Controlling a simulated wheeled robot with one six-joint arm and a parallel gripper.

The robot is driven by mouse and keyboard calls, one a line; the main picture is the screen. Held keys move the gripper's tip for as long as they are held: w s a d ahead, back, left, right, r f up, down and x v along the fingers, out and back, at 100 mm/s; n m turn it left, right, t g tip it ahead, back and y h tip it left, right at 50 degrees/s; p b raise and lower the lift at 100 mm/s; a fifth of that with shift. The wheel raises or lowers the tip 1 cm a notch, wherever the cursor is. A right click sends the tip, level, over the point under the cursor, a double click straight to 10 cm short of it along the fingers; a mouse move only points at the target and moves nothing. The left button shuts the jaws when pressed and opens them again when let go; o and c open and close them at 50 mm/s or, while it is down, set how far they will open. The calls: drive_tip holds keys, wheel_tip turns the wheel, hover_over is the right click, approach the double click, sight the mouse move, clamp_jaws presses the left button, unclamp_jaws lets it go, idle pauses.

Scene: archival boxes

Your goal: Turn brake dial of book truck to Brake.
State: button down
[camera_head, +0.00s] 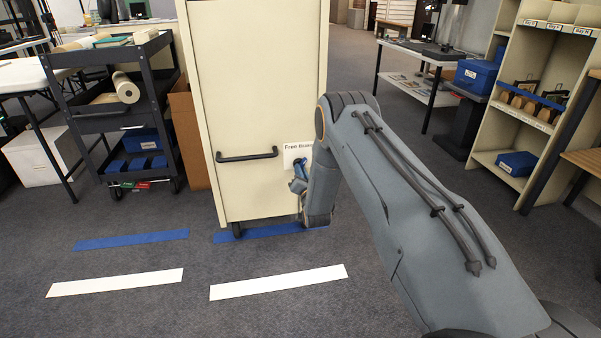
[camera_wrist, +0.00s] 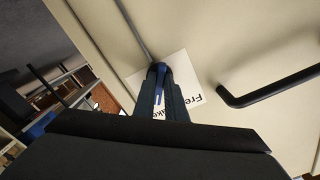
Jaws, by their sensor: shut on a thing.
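The book truck (camera_head: 245,95) is a tall cream cabinet on dark casters in the middle of the head view. A white label (camera_head: 296,152) on its face shows "Free" and part of "Brake"; it also shows in the wrist view (camera_wrist: 190,66). The brake dial (camera_wrist: 158,70) is dark blue and sits over the label between my fingers. My gripper (camera_wrist: 158,88) is shut on the dial; in the head view my gripper (camera_head: 299,186) is at the truck's lower right, partly hidden by my arm. The dial's pointing direction is hard to tell.
A black handle (camera_head: 247,156) sticks out left of the label. Blue floor tape (camera_head: 265,232) lies under the truck's front, and white tape (camera_head: 278,282) lies nearer. A dark cart (camera_head: 120,110) stands left, shelves (camera_head: 535,110) right.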

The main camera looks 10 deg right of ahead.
drive_tip(key=c, duration=1.8)
unclamp_jaws()
drive_tip(key=s+p, duration=0.2)
drive_tip(key=s, duration=0.5)
drive_tip(key=shift+s, duration=0.4)
